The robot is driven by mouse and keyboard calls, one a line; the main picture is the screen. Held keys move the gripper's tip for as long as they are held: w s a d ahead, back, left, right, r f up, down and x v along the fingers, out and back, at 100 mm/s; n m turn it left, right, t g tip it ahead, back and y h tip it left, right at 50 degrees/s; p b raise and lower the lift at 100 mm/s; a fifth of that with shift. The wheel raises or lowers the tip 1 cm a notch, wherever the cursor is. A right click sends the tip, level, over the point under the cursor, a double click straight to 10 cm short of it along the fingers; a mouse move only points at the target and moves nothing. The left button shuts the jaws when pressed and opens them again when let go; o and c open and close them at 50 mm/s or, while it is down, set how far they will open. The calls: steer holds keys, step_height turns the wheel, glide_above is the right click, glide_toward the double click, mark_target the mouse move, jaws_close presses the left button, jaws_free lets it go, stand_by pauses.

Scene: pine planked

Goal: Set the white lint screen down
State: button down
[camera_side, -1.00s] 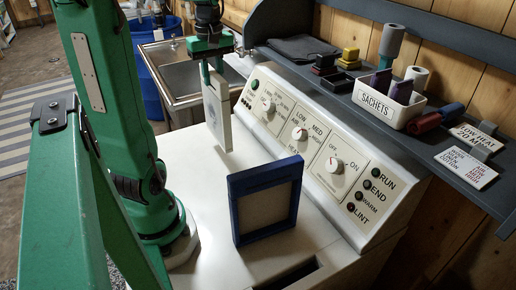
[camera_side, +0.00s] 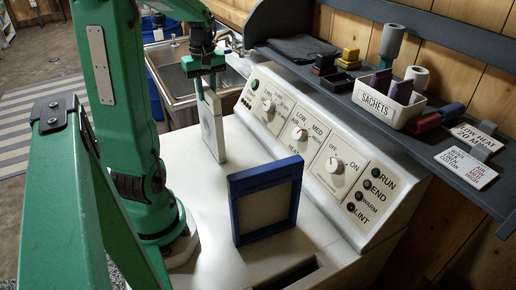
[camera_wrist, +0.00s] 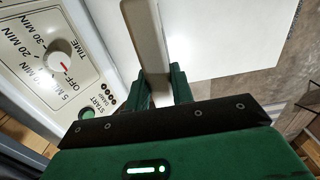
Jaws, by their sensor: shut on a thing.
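The white lint screen (camera_side: 212,132) is a thin pale panel, held upright from its top edge over the back left of the white machine top (camera_side: 205,235). My gripper (camera_side: 204,84) is shut on it. In the wrist view the screen (camera_wrist: 148,38) shows edge-on between the green fingers of my gripper (camera_wrist: 164,88). Its lower edge is close to the machine top; I cannot tell whether it touches.
A blue-framed screen (camera_side: 235,207) stands upright on the machine top, nearer the camera. A dark slot (camera_side: 292,273) lies in front of it. The sloped control panel (camera_side: 302,135) runs along the right. A sink (camera_side: 178,75) lies behind. The left machine top is clear.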

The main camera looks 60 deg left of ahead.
steer(key=shift+f, duration=0.2)
steer(key=c, duration=1.2)
jaws_free()
step_height(320, 180, up, 12)
steer(key=shift+r, duration=0.15)
steer(key=shift+d, duration=0.1)
steer(key=d+f+m+t, duration=0.2)
steer(key=d+f+m, duration=0.1)
steer(key=d+m, duration=0.6)
steer(key=s+d+f+m+t, duration=0.1)
steer(key=d+f+m+t, duration=0.2)
steer(key=d+m, duration=0.6)
steer(key=shift+s+d+t, duration=0.25)
steer(key=shift+d+t, duration=0.05)
steer(key=shift+d, duration=4.1)
